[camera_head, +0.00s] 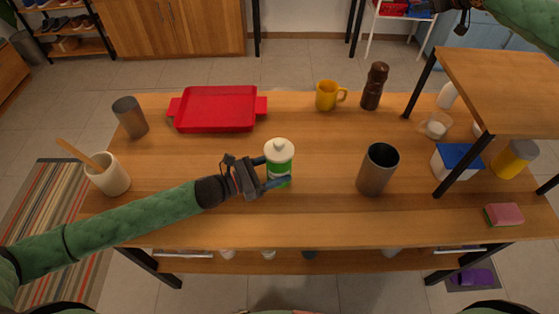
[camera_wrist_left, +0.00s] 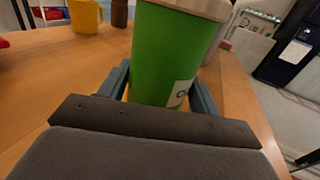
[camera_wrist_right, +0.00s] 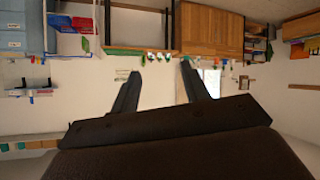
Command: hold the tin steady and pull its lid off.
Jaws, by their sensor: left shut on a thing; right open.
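The green tin (camera_head: 279,174) stands upright near the middle of the table, with its cream knobbed lid (camera_head: 279,151) on top. My left gripper (camera_head: 277,184) is shut around the tin's body below the lid. In the left wrist view the green tin (camera_wrist_left: 168,58) sits between the two fingers, with a small label on its side; the lid's top is cut off there. My right gripper (camera_head: 462,22) is raised at the upper right, far from the tin. In the right wrist view my right gripper (camera_wrist_right: 160,70) is open and empty.
A grey metal cup (camera_head: 375,172) stands to the right of the tin. A red tray (camera_head: 216,128), yellow mug (camera_head: 326,97) and brown grinder (camera_head: 375,87) stand behind. A raised wooden shelf (camera_head: 505,85) covers the right end. Bare table lies between tin and tray.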

